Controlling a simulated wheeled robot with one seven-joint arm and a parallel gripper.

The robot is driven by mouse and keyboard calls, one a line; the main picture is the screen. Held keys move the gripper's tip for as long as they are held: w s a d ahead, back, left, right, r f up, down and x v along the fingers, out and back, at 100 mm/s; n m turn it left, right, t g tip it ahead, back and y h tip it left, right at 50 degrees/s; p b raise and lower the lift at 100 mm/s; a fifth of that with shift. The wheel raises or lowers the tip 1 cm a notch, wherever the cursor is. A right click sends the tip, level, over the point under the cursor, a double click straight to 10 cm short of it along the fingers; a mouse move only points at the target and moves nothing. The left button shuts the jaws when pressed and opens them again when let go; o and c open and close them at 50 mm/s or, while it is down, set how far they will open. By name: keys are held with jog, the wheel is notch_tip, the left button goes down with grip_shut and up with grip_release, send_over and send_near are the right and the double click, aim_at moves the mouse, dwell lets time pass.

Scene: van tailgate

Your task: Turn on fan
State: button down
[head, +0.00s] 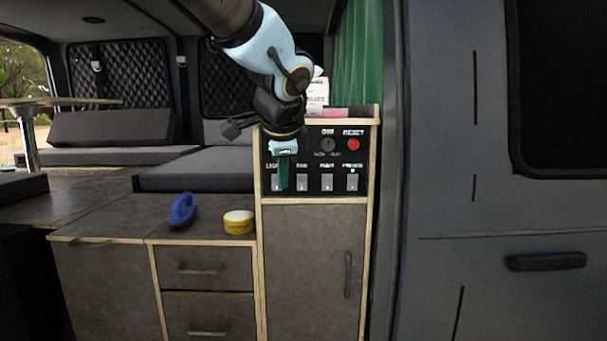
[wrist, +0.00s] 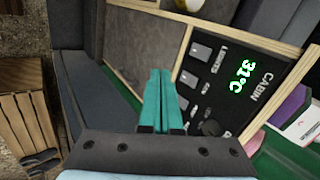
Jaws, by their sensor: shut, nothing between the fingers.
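A black control panel (head: 315,191) sits above the grey cupboard, with several pale rocker switches in a row. The fan switch (head: 302,182) is second from the left; it also shows in the wrist view (wrist: 188,78). No lit lamp is visible above it. My gripper (head: 283,187) has teal fingers, shut and empty, pointing down in front of the panel between the lights switch (head: 275,183) and the fan switch. In the wrist view the fingers (wrist: 160,72) appear beside the switches, with a visible gap. The fingers partly cover the lights switch; contact cannot be told from the head view.
A green lamp glows above the rightmost switch (head: 352,182). A red reset button (head: 353,145) sits above. A blue brush (head: 182,210) and yellow tape roll (head: 239,222) lie on the counter left. A van door (head: 450,200) stands right.

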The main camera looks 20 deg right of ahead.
jog(key=d+r, duration=0.1)
jog(key=s+d+r+m, duration=0.1)
jog(key=s+d+r+m+h, duration=0.1)
jog(key=shift+d+r+t, duration=0.15)
jog(key=shift+r+t, duration=0.25)
jog(key=shift+w+f, duration=0.1)
jog(key=p, duration=0.3)
send_near(303, 191)
jog(key=x, duration=0.4)
jog(key=shift+f, duration=0.4)
jog(key=shift+w+d+f, duration=0.2)
jog(key=shift+w+d, duration=0.05)
jog(key=shift+w, duration=0.35)
